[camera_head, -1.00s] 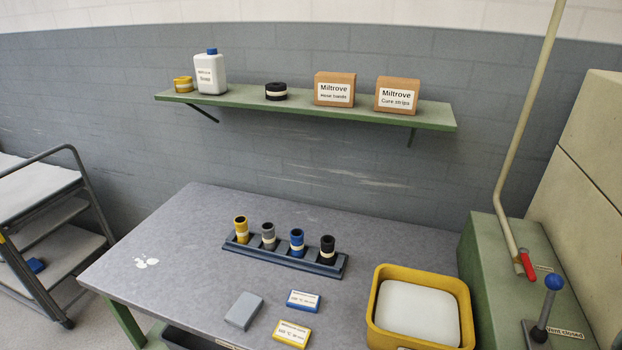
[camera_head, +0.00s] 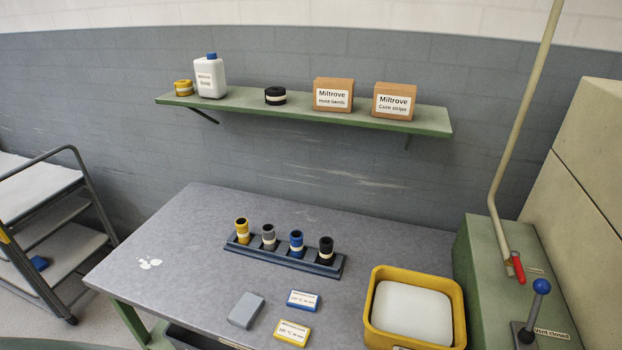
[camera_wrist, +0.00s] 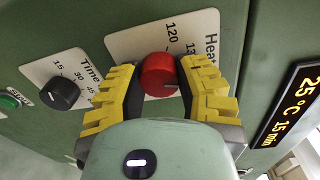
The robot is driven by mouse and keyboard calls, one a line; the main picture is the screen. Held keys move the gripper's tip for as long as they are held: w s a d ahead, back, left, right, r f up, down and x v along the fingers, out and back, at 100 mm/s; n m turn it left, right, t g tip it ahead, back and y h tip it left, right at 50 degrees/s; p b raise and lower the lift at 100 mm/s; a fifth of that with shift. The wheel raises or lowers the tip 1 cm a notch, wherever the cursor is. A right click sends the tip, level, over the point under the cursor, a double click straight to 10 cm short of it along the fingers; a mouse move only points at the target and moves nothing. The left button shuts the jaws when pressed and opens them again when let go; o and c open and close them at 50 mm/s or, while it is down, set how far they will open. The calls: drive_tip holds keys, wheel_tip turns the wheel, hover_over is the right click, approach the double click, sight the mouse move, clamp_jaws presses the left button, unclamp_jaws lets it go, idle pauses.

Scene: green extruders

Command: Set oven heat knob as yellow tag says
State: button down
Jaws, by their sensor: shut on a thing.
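The red heat knob (camera_wrist: 158,72) sits on a white plate (camera_wrist: 203,24) marked "Heat", with 120 and a partly hidden higher number showing. My gripper (camera_wrist: 157,88) has its yellow ridged fingers on both sides of this knob and is shut on it. The fingers hide part of the scale, and I cannot tell the exact setting. The oven display (camera_wrist: 290,104) reads 25 °C 15 min. The yellow tag (camera_head: 292,333) lies on the grey table, below a blue tag (camera_head: 303,300); its small print shows a °C value that I cannot read surely.
A black time knob (camera_wrist: 62,93) and a green button (camera_wrist: 10,99) are left of the heat knob. On the table (camera_head: 190,240) are a grey block (camera_head: 246,310), a rack of rolls (camera_head: 285,256) and a yellow bin (camera_head: 459,305). A red-handled lever (camera_head: 517,266) is at the right.

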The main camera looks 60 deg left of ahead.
drive_tip(key=m, duration=0.3)
drive_tip(key=shift+m+y+p, duration=0.3)
drive_tip(key=shift+m+p, duration=0.1)
drive_tip(key=shift+r+m, duration=0.1)
drive_tip(key=shift+m, duration=0.5)
drive_tip(key=shift+w+a, duration=0.1)
drive_tip(key=shift+m+b, duration=0.8)
drive_tip(key=shift+m, duration=0.8)
drive_tip(key=c, duration=0.5)
unclamp_jaws()
